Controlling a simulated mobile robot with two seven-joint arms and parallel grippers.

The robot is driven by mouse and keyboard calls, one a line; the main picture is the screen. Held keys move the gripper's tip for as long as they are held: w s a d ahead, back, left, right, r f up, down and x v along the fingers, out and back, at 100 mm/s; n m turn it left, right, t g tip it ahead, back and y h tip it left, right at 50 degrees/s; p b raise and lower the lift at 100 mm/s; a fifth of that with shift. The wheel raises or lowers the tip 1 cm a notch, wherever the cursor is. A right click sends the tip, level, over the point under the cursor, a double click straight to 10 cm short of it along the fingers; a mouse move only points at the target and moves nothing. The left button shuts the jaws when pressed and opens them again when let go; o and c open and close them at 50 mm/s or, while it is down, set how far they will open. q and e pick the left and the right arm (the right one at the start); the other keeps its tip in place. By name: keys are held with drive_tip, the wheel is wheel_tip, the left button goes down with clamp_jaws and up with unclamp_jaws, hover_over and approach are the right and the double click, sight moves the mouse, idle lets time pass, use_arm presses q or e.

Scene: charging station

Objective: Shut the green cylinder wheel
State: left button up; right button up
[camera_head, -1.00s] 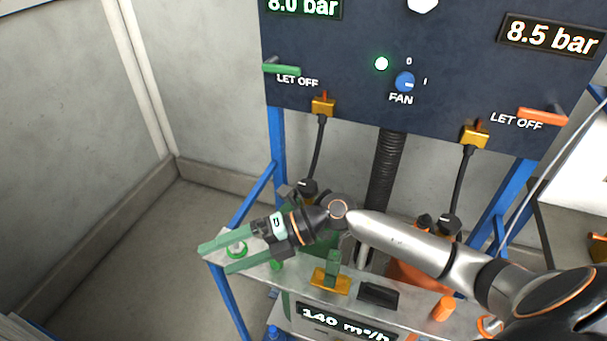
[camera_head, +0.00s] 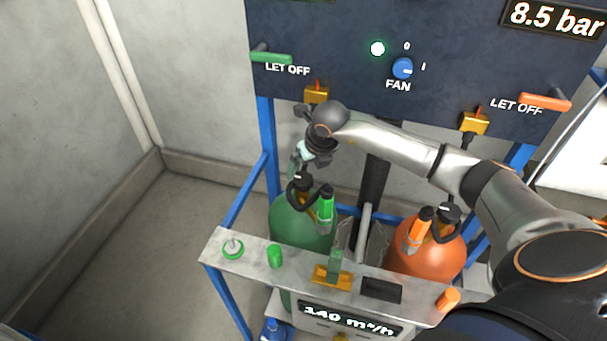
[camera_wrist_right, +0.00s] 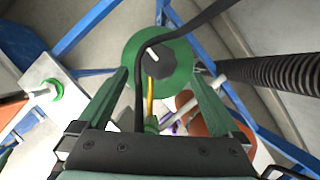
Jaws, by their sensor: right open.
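The green cylinder (camera_head: 297,226) stands upright behind the metal shelf. Its wheel (camera_head: 303,181) is a small black knob with a white mark on top. In the right wrist view the wheel (camera_wrist_right: 157,62) sits over the round green cylinder top (camera_wrist_right: 178,75), seen from above, ahead of and between the fingers. My right gripper (camera_head: 294,165) points down, just above the wheel, and also shows in the wrist view (camera_wrist_right: 160,78). It is open, with nothing between its fingers that I can see it gripping. My left gripper is not in view.
A dark panel (camera_head: 345,75) with a green LET OFF lever (camera_head: 271,56) and a blue fan knob (camera_head: 402,68) is behind the arm. A black hose runs by the wheel. An orange cylinder (camera_head: 428,258) stands at right. The shelf (camera_head: 255,266) carries a green-ringed switch (camera_head: 232,248).

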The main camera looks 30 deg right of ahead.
sight(302, 179)
drive_tip(key=shift+x, duration=2.75)
drive_tip(key=c, duration=1.3)
drive_tip(key=shift+a, duration=0.1)
